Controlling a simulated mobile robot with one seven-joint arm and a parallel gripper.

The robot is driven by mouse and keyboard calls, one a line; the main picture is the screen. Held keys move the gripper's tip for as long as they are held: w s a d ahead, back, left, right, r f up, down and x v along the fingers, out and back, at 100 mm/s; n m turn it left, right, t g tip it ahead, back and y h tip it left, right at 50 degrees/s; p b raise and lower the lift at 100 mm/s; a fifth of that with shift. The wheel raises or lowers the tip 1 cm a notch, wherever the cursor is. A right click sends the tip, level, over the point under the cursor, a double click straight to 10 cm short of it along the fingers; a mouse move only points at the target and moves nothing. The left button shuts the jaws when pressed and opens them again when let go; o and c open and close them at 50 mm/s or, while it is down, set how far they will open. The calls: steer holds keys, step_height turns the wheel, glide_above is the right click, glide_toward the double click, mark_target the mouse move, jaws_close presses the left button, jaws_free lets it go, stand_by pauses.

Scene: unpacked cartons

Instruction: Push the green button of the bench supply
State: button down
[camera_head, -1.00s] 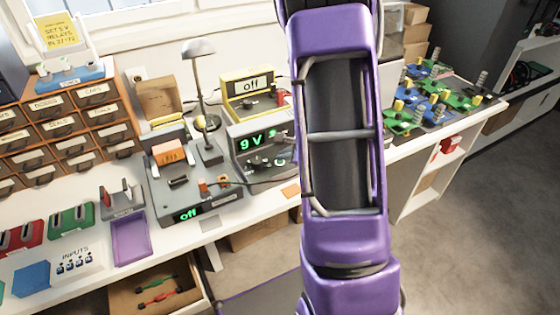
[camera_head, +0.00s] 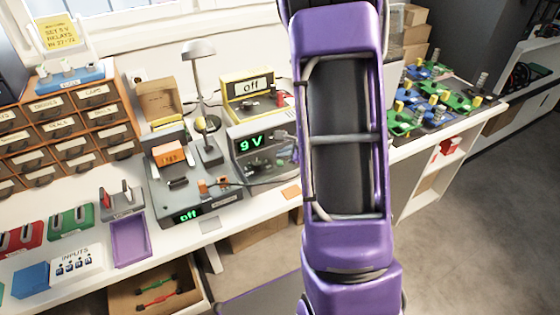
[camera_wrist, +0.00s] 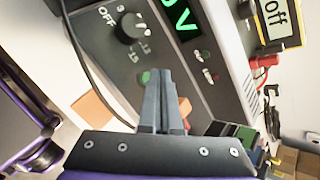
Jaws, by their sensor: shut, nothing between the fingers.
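The bench supply (camera_head: 232,132) is a grey box on the bench with a green "9 V" readout (camera_head: 250,144). In the wrist view its tilted front panel (camera_wrist: 190,88) fills the middle, with a black knob (camera_wrist: 131,28) beside an "OFF" mark. The green button (camera_wrist: 145,77) is on that panel below the knob. My gripper (camera_wrist: 160,74) is shut and empty. Its fingertips overlap the button's right edge in the wrist view; I cannot tell whether they touch it. In the head view my arm hides part of the supply.
A yellow meter (camera_head: 250,88) reading "off" stands behind the supply. A grey unit (camera_head: 168,205) reading "off" is in front to the left, near a desk lamp (camera_head: 198,50). A dark cable (camera_wrist: 85,75) runs past the panel. Circuit boards (camera_head: 430,105) lie to the right.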

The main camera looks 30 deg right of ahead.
step_height(320, 180, up, 6)
steer(key=p, duration=0.4)
stand_by(0.6)
